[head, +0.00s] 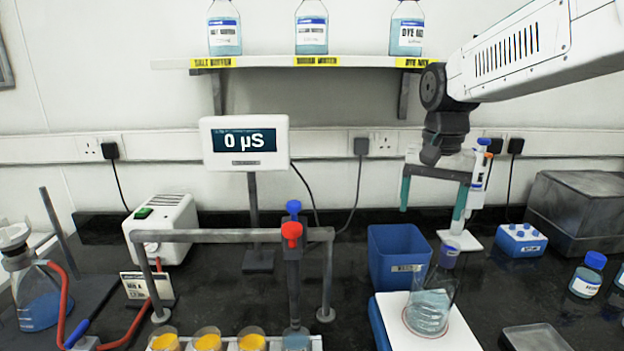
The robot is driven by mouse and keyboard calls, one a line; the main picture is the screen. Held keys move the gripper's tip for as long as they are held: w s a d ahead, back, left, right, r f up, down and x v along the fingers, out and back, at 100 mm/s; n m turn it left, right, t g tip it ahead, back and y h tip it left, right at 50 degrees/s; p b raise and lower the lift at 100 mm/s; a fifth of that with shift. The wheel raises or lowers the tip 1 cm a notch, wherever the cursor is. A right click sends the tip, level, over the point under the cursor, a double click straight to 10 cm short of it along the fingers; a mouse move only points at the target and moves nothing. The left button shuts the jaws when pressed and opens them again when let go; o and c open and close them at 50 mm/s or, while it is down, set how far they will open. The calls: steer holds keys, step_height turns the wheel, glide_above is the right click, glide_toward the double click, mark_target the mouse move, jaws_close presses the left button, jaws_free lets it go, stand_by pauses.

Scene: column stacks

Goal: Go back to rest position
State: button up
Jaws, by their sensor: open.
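My gripper (432,204) hangs from my white arm at the upper right and points downward. Its two teal fingers are wide apart and nothing is held between them. It is above the bench, in front of the wall and over the area just right of the blue bin (398,262). A pipette (477,185) on a white stand shows close to the right finger. I cannot tell whether they touch. A flask (429,308) with pale blue liquid stands on a white pad lower down, below the gripper.
A shelf (310,62) with three bottles is on the wall. A meter (245,143) reads 0 µS. A grey frame with red and blue valves stands over several cups (208,340). A blue rack (520,238), grey box (580,212) and blue-capped bottle (587,276) are at right.

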steer(key=s+d+f+n, duration=0.1)
steer(key=s+f+n, duration=0.1)
steer(key=s, duration=1.1)
steer(key=s+d+f+n+t, duration=0.1)
steer(key=s+f+n, duration=0.2)
steer(key=s, duration=1)
